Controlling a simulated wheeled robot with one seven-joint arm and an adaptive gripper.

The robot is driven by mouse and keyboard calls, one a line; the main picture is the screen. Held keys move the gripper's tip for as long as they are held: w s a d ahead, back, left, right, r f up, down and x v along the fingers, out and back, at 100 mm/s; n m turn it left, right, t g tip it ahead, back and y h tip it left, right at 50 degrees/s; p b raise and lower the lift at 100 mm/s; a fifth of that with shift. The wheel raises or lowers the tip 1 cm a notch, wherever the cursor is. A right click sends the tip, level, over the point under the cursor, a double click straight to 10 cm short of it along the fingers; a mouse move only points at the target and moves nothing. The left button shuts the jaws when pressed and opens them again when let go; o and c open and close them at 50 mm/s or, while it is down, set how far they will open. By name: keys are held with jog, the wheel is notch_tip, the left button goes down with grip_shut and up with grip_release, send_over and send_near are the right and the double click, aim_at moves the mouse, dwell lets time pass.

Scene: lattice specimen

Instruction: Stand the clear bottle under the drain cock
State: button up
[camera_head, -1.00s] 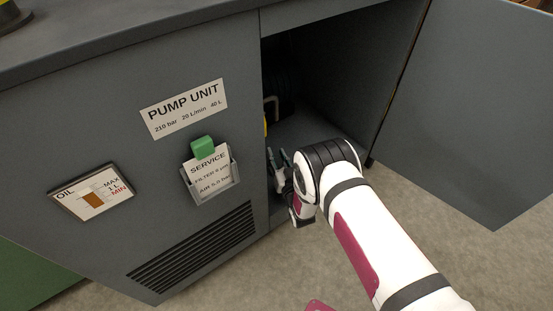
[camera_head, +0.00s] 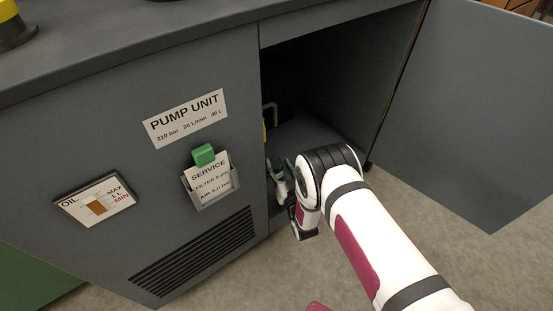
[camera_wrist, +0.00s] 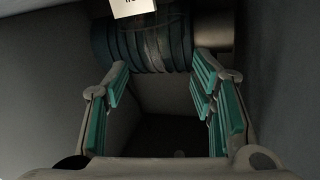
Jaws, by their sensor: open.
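My gripper (camera_head: 279,165) reaches into the open cabinet of the pump unit (camera_head: 225,60), near the left side of its opening. In the wrist view my gripper (camera_wrist: 160,88) is open, with teal pads on both sides and nothing visible between them. Beyond the fingertips is a dark ribbed cylinder-like part (camera_wrist: 150,45) with a pale label above it. I cannot make out the clear bottle in either view. I cannot pick out the drain cock either; the cabinet's inside is dark and partly hidden by the front panel and my arm.
The cabinet door (camera_head: 470,110) stands open at the right. A pale bent handle (camera_head: 270,108) and a sliver of yellow (camera_head: 264,130) show inside. A service card holder (camera_head: 211,183) with a green piece (camera_head: 204,154) sits on the front panel. Dark walls flank my fingers closely.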

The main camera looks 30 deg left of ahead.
jog(key=p+v, duration=0.3)
jog(key=v, duration=0.6)
